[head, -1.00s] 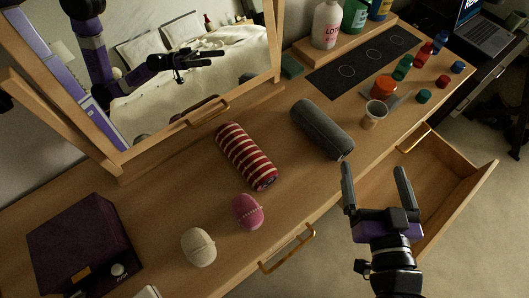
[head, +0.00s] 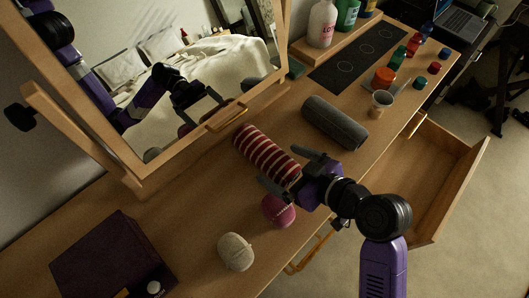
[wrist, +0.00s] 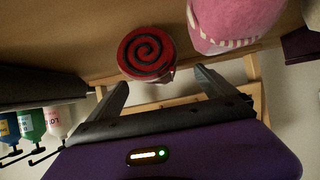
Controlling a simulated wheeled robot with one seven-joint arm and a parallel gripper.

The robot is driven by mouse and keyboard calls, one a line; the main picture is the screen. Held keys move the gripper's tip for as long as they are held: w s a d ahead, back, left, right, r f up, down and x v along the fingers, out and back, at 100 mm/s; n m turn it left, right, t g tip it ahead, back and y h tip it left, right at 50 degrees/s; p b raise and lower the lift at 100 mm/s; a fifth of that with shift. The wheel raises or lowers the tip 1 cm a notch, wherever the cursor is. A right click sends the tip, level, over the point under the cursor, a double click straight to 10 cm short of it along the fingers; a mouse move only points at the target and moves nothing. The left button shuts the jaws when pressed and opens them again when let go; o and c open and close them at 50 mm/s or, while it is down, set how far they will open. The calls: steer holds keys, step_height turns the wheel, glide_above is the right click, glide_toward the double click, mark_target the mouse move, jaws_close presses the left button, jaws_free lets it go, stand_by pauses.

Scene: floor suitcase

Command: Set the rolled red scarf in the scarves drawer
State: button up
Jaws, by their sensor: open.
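The rolled red scarf (head: 267,153), with red and white stripes, lies on the dresser top below the mirror. Its spiral red-and-black end faces the camera in the wrist view (wrist: 147,53). My gripper (head: 283,167) is open at the scarf's near end, one finger on each side. The wrist view shows the spiral end just ahead of my spread fingertips (wrist: 160,79); I cannot tell if they touch it. An open drawer (head: 453,205) juts from the dresser front at the right and its visible inside looks empty. I see no label on it.
A pink bundle (head: 279,211) lies close beside my lower finger, with a cream bundle (head: 236,252) nearby. A grey roll (head: 335,122) lies right of the scarf. A cup (head: 381,104) and several jars stand farther right. The mirror (head: 148,165) rises behind; a purple box (head: 112,258) stands left.

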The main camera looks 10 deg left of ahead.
mark_target(278, 158)
steer(key=x, duration=0.2)
steer(key=p+x, duration=0.1)
steer(key=x, duration=0.2)
steer(key=shift+w+r, duration=0.1)
steer(key=shift+w, duration=0.25)
steer(key=shift+d, duration=0.1)
steer(key=c, duration=1.7)
steer(key=shift+r, duration=0.2)
